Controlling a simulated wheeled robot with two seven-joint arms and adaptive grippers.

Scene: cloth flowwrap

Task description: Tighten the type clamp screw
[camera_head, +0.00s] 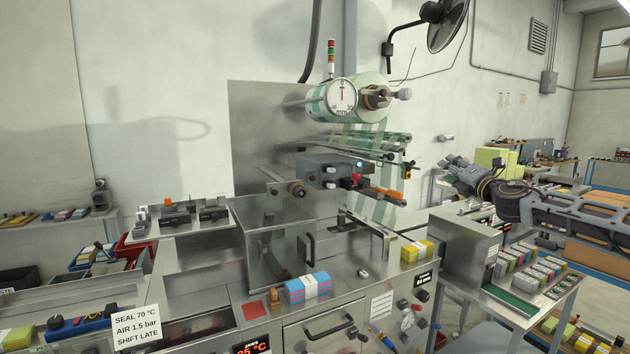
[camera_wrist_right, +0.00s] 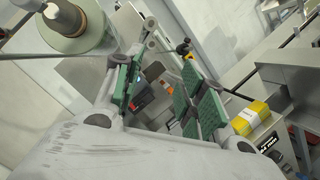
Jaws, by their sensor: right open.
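The grey printing unit (camera_head: 330,170) sits on the machine's upright plate below the film rollers, with a lit blue lamp, a small red part (camera_head: 356,178) and an orange handle (camera_head: 388,194). I cannot tell which part is the type clamp screw. My right gripper (camera_head: 453,172) is right of the unit, apart from it and empty. In the right wrist view its green-padded fingers (camera_wrist_right: 165,88) stand wide apart, with the dark unit and an orange part seen beyond them. My left gripper is not in view.
A film reel with a dial (camera_head: 342,98) is above the unit. A yellow pack (camera_head: 416,251) and a blue-pink pack (camera_head: 308,289) lie on the machine's deck. A side table (camera_head: 505,300) with rows of coloured packs stands at the right, below my right arm.

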